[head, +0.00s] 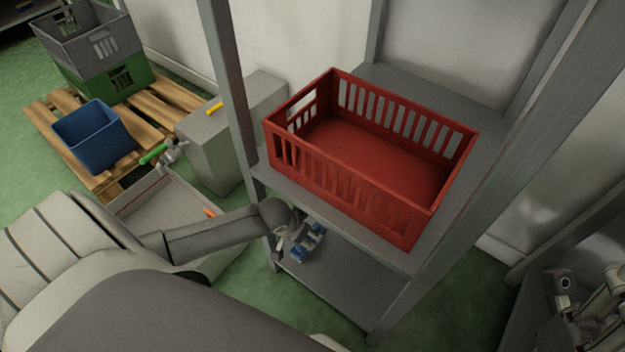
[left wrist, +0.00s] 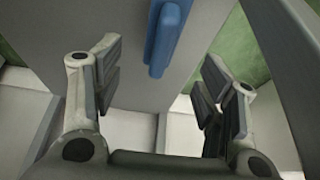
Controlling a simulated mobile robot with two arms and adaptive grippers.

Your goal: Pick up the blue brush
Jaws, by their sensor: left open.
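The blue brush (head: 311,241) is at the lower shelf of the grey rack in the head view, partly hidden by my left gripper (head: 292,238). In the left wrist view the blue brush (left wrist: 168,32) is a long blue bar at the top, ahead of and between the fingers. My left gripper (left wrist: 160,82) is open there, one finger on each side, with nothing between the pads. It does not visibly touch the brush. My right gripper (head: 592,308) is at the lower right edge of the head view, dark and partly cut off.
A red crate (head: 349,190) stands on the upper shelf (head: 392,251), above my left gripper. Rack posts (head: 226,80) stand close to my left arm. A blue bin (head: 95,138) and stacked grey and green crates (head: 112,83) stand on a pallet (head: 176,95) at left.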

